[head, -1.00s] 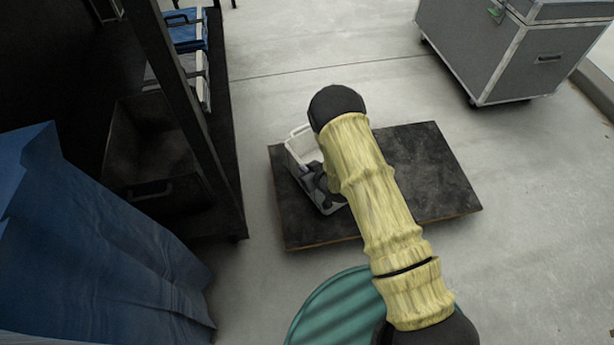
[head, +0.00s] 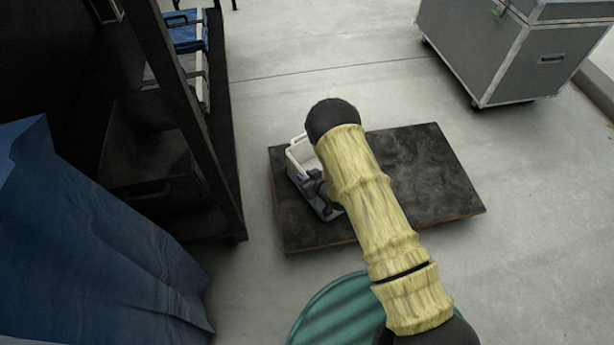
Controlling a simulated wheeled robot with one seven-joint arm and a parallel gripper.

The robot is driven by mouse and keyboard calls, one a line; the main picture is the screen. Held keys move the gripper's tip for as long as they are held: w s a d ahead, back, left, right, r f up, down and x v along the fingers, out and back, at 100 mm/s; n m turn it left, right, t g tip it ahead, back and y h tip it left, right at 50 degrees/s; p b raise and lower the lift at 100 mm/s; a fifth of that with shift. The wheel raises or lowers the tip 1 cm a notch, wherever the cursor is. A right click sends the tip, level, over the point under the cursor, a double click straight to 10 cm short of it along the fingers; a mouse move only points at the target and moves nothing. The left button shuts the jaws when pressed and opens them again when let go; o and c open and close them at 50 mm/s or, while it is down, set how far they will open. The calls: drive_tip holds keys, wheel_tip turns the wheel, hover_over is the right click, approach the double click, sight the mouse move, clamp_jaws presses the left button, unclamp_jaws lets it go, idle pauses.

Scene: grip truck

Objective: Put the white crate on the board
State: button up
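The white crate (head: 300,157) shows over the left part of the dark board (head: 435,175), which lies on the floor. My sleeved arm hides most of the crate's right side. I cannot tell whether the crate's base touches the board or is held just above it. My gripper (head: 318,187) is at the crate's near right side, dark and partly hidden by my arm. Its fingertips are not clear, so I cannot see whether they are open or closed on the crate.
A dark shelf rack (head: 190,120) with crates stands on the left, with a blue cloth (head: 90,250) in front. A grey wheeled case (head: 510,60) stands at the back right. The board's right half and the floor beyond are clear.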

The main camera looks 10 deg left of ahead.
drive_tip(key=shift+o, duration=0.2)
drive_tip(key=shift+r, duration=0.1)
drive_tip(key=shift+r, duration=0.25)
drive_tip(key=p+v, duration=0.6)
drive_tip(key=v, duration=0.5)
drive_tip(key=shift+s+d+r, duration=0.15)
drive_tip(key=shift+s+d, duration=0.15)
drive_tip(key=shift+w, duration=0.1)
